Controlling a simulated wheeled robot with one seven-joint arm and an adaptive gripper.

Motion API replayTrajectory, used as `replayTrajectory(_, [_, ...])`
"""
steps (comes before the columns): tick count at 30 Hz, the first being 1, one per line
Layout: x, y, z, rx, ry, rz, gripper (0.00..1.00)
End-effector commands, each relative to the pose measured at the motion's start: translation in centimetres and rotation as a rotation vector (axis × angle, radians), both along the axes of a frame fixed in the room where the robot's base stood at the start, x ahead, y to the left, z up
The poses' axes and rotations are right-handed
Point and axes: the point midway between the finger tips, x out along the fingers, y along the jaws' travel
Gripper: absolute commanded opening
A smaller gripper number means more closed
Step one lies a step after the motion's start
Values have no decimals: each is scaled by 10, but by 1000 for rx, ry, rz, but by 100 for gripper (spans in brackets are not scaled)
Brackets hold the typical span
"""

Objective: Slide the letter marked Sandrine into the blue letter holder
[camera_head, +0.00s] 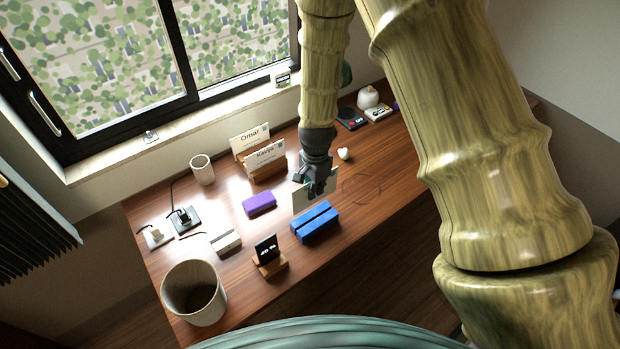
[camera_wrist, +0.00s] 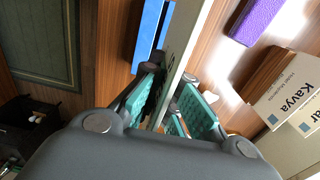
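My gripper (camera_head: 317,186) is shut on a pale letter (camera_head: 301,202), held upright over the desk. The wrist view shows the letter (camera_wrist: 187,45) nearly edge-on between the teal finger pads of my gripper (camera_wrist: 175,108); its name cannot be read. The blue letter holder (camera_head: 316,223), a long block with a slot along it, stands just in front of the letter in the head view. In the wrist view the holder (camera_wrist: 151,35) lies just left of the letter. The letter appears outside the slot; its height above the desk is hard to tell.
Letters marked Omar (camera_head: 250,138) and Kavya (camera_head: 264,158) stand in wooden holders behind. A purple block (camera_head: 259,203), a small clock (camera_head: 266,250), a white box (camera_head: 225,241) and a bin (camera_head: 193,291) are to the left. A small white object (camera_head: 343,154) sits to the right.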

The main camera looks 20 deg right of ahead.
Motion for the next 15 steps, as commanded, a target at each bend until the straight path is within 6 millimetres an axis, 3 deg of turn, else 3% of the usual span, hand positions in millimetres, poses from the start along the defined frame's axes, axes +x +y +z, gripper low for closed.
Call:
replayTrajectory(6, [-6,1,-2,0,-5,2,0])
replayTrajectory(15, [10,0,-25,0,12,0,0])
